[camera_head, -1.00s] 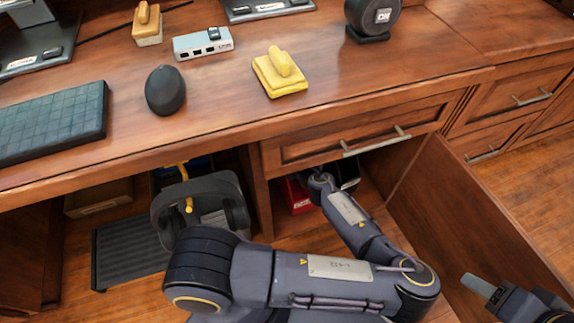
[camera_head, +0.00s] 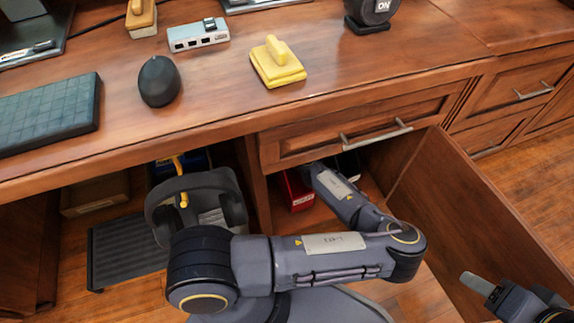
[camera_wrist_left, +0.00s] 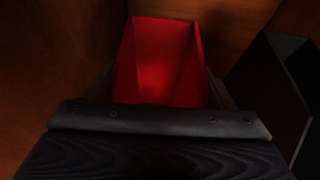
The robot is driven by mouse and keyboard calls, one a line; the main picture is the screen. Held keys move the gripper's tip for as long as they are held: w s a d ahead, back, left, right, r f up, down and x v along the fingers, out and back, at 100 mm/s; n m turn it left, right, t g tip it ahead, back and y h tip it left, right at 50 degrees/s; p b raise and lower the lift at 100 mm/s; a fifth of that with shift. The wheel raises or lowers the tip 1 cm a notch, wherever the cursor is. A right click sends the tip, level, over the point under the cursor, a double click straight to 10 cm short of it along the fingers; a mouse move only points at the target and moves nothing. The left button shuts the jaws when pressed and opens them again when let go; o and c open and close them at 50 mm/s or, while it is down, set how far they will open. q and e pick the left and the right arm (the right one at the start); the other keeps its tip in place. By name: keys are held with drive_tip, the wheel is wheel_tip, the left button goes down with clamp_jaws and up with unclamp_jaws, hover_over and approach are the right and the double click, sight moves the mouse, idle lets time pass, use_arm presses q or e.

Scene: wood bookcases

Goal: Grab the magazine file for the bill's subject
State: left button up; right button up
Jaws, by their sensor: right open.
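A red magazine file (camera_head: 296,191) stands in the open cabinet under the drawer. It also shows in the left wrist view (camera_wrist_left: 166,60), its open inside facing the camera. A black magazine file (camera_head: 348,165) is to its right, and in the left wrist view (camera_wrist_left: 268,98) it stands at the right. My left arm reaches into the cabinet, and its gripper is hidden in the head view. In the left wrist view my left gripper (camera_wrist_left: 160,95) is at the red file, but whether its fingers press on it is unclear. My right gripper (camera_head: 478,285) is open and empty, beside the cabinet door.
The open cabinet door (camera_head: 480,220) stands to the right of my left arm. The drawer (camera_head: 350,125) above the cabinet is shut.

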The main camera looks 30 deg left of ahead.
use_arm(q)
drive_tip(key=c, duration=0.9)
drive_tip(key=shift+o, duration=0.2)
drive_tip(key=shift+r, duration=0.2)
